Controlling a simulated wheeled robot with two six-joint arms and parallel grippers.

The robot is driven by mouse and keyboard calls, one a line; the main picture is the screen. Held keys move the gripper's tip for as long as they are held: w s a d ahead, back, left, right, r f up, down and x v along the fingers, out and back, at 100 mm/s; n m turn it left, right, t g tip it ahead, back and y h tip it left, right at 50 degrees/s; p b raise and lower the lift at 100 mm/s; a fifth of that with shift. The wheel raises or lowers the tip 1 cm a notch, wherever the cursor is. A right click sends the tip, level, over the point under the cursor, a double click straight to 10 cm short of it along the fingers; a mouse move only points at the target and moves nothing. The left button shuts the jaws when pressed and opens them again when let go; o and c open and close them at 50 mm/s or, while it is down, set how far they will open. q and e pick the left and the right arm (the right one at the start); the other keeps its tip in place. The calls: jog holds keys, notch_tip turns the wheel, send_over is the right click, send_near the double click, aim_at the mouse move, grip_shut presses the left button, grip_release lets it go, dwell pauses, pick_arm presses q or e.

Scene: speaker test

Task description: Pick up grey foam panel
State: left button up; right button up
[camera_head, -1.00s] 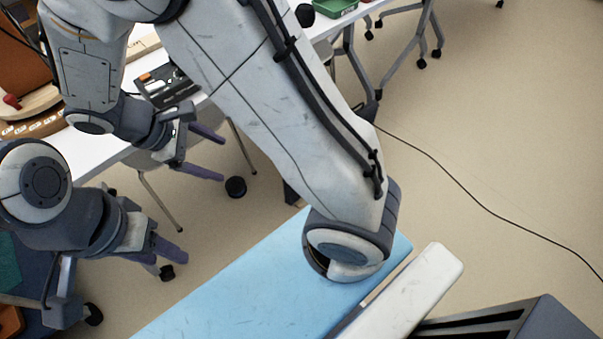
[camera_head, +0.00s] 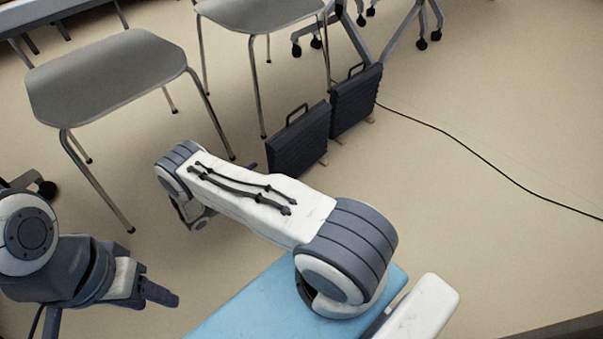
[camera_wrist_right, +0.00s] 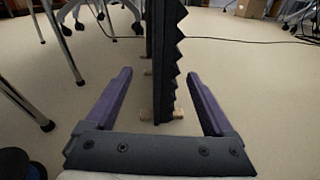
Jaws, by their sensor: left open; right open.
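Two dark grey ridged foam panels with handles stand upright on the floor in the head view, a nearer one (camera_head: 298,142) and a farther one (camera_head: 356,100). In the right wrist view a dark panel (camera_wrist_right: 161,45) is seen edge-on, its jagged face to the right, with small wooden feet at its base. My right gripper (camera_wrist_right: 160,75) is open, its purple fingers on either side of that panel in the picture. In the head view my arm mostly hides this gripper. My left gripper (camera_head: 160,292) is open and empty at lower left.
A grey chair (camera_head: 105,75) stands at the upper left, and another chair (camera_head: 262,15) is behind the panels. A black cable (camera_head: 470,150) runs across the floor to the right. The floor on the right is otherwise clear.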

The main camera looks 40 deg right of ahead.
jog(key=n+t+h+b, duration=0.1)
jog(key=b, duration=0.2)
send_near(289, 170)
jog(key=w+f, duration=0.1)
jog(key=f, duration=0.1)
jog(key=w+d+f, duration=0.1)
jog(key=f, duration=0.1)
jog(key=shift+w+d, duration=0.1)
jog(key=shift+w, duration=0.2)
jog(key=shift+d+f, duration=0.2)
jog(key=shift+d, duration=0.1)
jog(key=d+b, duration=0.1)
jog(key=d, duration=0.4)
jog(key=shift+w+b, duration=0.2)
jog(key=shift+b, duration=0.2)
jog(key=d+b, duration=0.3)
jog(key=d, duration=0.1)
jog(key=shift+d+r, duration=0.1)
jog(key=shift+r, duration=0.05)
jog(key=shift+w+d+r, duration=0.1)
jog(key=shift+d+r, duration=0.1)
jog(key=shift+d, duration=0.15)
pick_arm(q)
notch_tip(289, 170, down, 10)
pick_arm(e)
grip_shut()
